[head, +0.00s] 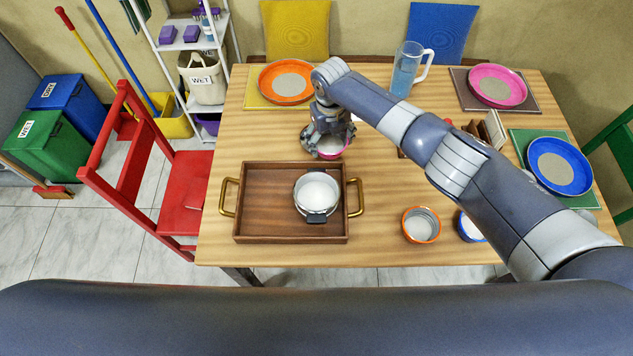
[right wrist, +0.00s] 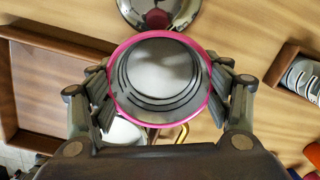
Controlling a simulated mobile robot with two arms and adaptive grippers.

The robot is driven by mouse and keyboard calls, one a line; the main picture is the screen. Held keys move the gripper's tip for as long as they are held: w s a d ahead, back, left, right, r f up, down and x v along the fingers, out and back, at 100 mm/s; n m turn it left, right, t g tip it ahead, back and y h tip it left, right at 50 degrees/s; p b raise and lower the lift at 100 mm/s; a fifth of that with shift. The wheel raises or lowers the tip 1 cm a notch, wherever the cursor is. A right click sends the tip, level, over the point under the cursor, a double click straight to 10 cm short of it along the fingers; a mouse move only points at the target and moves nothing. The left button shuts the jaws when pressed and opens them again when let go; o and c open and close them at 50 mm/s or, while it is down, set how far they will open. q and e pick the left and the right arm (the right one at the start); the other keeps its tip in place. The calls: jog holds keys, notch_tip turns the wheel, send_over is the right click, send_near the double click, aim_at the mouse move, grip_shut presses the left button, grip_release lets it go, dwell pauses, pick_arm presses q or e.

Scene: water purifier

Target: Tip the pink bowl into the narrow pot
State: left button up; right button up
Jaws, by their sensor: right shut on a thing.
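My right gripper (head: 330,143) is shut on the pink bowl (head: 331,148), just behind the wooden tray. In the right wrist view the gripper (right wrist: 160,95) has its fingers on both sides of the pink-rimmed bowl (right wrist: 160,72). The bowl looks upright, with something pale inside; its height above the table is unclear. A metal pot (head: 316,192) with dark handles and a white inside or filling stands in the tray; I cannot tell which. It is partly hidden by the bowl and gripper in the right wrist view (right wrist: 122,131). My left gripper is not seen.
The wooden tray (head: 262,233) has brass handles. A shiny round metal item (right wrist: 158,12) lies beside the bowl. An orange bowl (head: 421,224) and a blue bowl (head: 466,229) stand front right. A pitcher (head: 405,72) and plates line the back and right.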

aim_at(326, 153)
jog(key=s+t+p, duration=0.1)
jog(key=p, duration=0.1)
jog(key=s+r+p, duration=0.1)
jog(key=p, duration=0.2)
jog(key=shift+a+r+t, duration=0.25)
jog(key=shift+r+t, duration=0.05)
jog(key=shift+t, duration=0.1)
jog(key=shift+s+f+h+p, duration=0.1)
jog(key=shift+h+p, duration=0.2)
jog(key=shift+s+a+t+p, duration=0.15)
jog(key=shift+s+t+p, duration=0.1)
jog(key=shift+t+p, duration=0.25)
jog(key=shift+s+r+t, duration=0.2)
jog(key=shift+s+t, duration=0.15)
jog(key=shift+t, duration=0.05)
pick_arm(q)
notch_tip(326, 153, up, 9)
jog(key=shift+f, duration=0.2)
pick_arm(e)
jog(key=shift+s, duration=0.1)
pick_arm(q)
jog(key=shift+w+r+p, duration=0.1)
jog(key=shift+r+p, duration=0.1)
jog(key=shift+p, duration=0.2)
pick_arm(e)
jog(key=shift+s+a+t, duration=0.1)
jog(key=shift+t, duration=0.2)
